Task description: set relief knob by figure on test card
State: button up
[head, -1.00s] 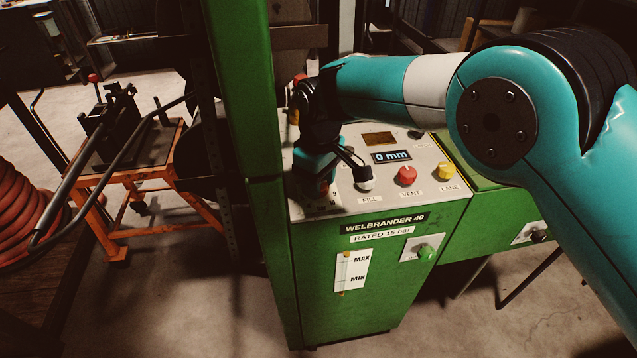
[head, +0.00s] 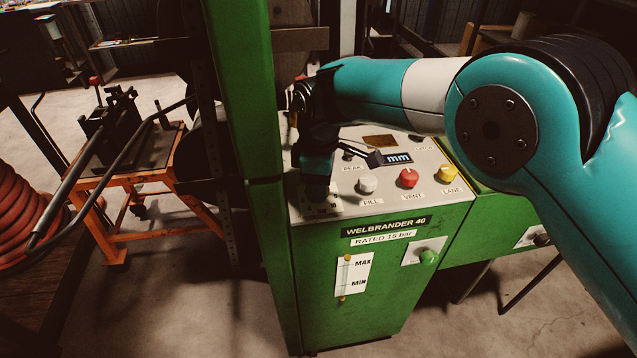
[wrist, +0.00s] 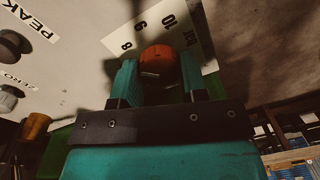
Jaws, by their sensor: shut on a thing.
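In the head view my gripper (head: 318,186) points down at the front left of the machine's top panel and hides the knob. The knob's pointer mark is too dark to read against the scale. I cannot make out a test card in either view.
The green machine (head: 365,285) has a white FILL button (head: 367,184), red VENT knob (head: 409,177) and yellow LANE knob (head: 446,172). A green post (head: 240,90) stands close left of my gripper.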

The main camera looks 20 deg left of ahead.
jog(key=o, duration=0.9)
jog(key=r, duration=0.5)
jog(key=r+p, duration=0.1)
jog(key=r, duration=0.5)
jog(key=w+r+p, duration=0.1)
jog(key=r, duration=0.5)
jog(key=shift+r, duration=0.25)
